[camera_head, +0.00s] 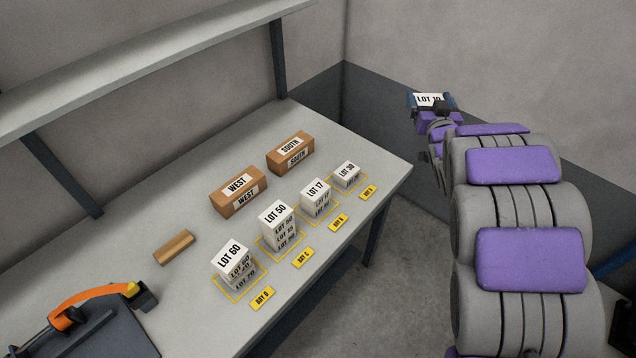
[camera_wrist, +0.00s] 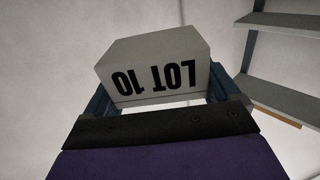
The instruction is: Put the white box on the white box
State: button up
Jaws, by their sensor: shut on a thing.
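My gripper (camera_head: 429,101) is shut on a white box (camera_head: 426,99) labelled LOT 10, held in the air to the right of the table. In the wrist view the LOT 10 box (camera_wrist: 152,68) sits between the two fingers (camera_wrist: 160,97), its label upside down. On the table stand white boxes in yellow outlined squares: a LOT 60 stack (camera_head: 234,264), a taller LOT 50 stack (camera_head: 278,226), a LOT 17 stack (camera_head: 315,197) and a low LOT 30 box (camera_head: 347,175). My gripper is apart from all of them.
Brown boxes marked WEST (camera_head: 238,192) and SOUTH (camera_head: 290,152) stand behind the white ones. A small wooden block (camera_head: 174,247) and an orange-handled tool (camera_head: 95,300) lie at the left. Yellow tags mark the table's front edge. A shelf (camera_head: 150,60) overhangs the back.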

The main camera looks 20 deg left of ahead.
jog(key=s+a+f+n+g+y, duration=0.3)
jog(key=s+a+f, duration=0.1)
jog(key=a, duration=0.4)
jog(key=s+a+f+n+g+y, duration=0.4)
jog(key=s+a+f, duration=0.1)
jog(key=a, duration=0.4)
jog(key=s+a+f+n+g+y, duration=0.3)
jog(key=s+a+f+g+y, duration=0.1)
jog(key=a, duration=0.4)
jog(key=shift+s+a+f, duration=0.3)
jog(key=shift+s+f, duration=0.15)
jog(key=shift+f, duration=0.3)
jog(key=shift+f+b, duration=0.9)
jog(key=shift+f, duration=3.9)
jog(key=shift+f, duration=0.15)
jog(key=o, duration=0.9)
